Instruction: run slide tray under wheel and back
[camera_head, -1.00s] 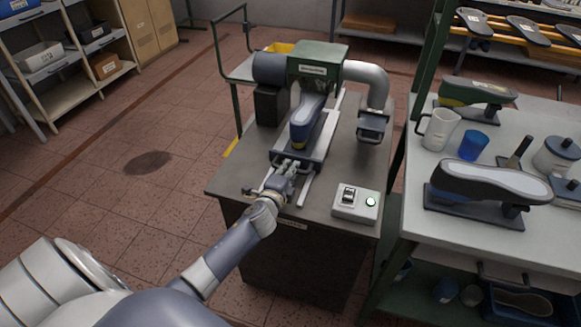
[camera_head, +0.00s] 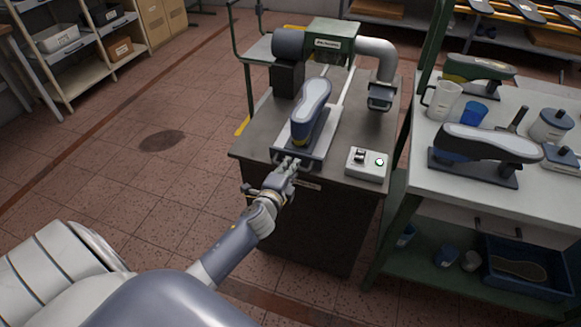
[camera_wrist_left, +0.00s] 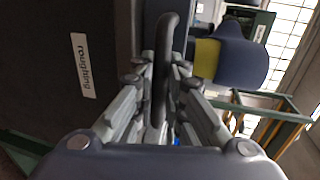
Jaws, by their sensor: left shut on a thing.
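The slide tray (camera_head: 327,148) sits on its rails at the front of the machine bench, with a blue-grey shoe last (camera_head: 312,98) with a yellow band on it. The last also shows in the left wrist view (camera_wrist_left: 232,60). The green machine housing (camera_head: 333,38), where the wheel would be, stands behind the tray; the wheel itself I cannot make out. My left gripper (camera_head: 288,167) is at the tray's front edge. In the left wrist view its fingers (camera_wrist_left: 163,85) are shut around the tray's dark handle bar (camera_wrist_left: 166,50). My right gripper is out of view.
A side table (camera_head: 420,170) at right holds another last (camera_head: 487,143), a white jug (camera_head: 443,100) and a blue cup (camera_head: 473,113). An exhaust pipe (camera_head: 380,55) bends down beside the machine. The floor at left is clear.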

